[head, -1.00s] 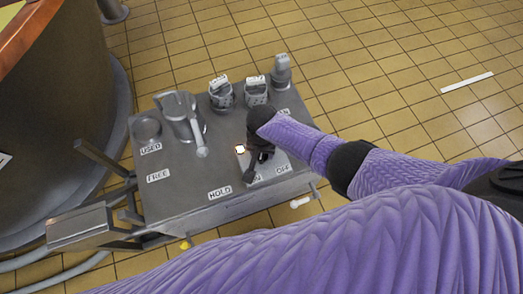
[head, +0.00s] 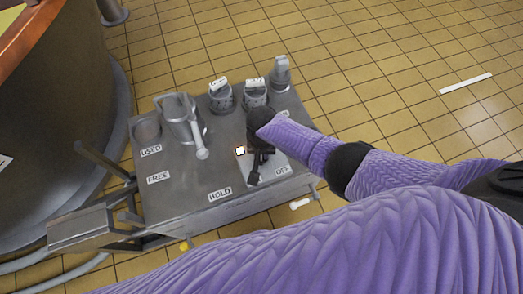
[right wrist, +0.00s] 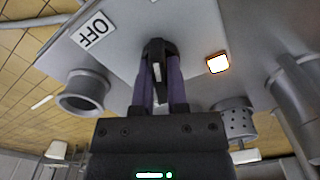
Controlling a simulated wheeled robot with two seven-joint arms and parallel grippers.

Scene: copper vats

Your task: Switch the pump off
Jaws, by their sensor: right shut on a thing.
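The pump switch is on a pale plate (head: 279,165) at the near right part of the grey cart top. An OFF label (head: 282,170) marks its right side; the label also shows in the right wrist view (right wrist: 93,30). A small lamp (head: 240,150) on the plate is lit; it glows in the right wrist view too (right wrist: 217,63). My right gripper (head: 258,160) is over the plate. In the right wrist view its fingers (right wrist: 160,75) are shut on a dark switch lever (right wrist: 156,50), which they partly hide. My left gripper is out of view.
The cart top (head: 185,205) also holds a metal jug (head: 181,118) and several metal fittings along the far edge, such as one cup (head: 221,97). A HOLD label (head: 219,195) is at the near edge. A large vat (head: 60,120) stands left.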

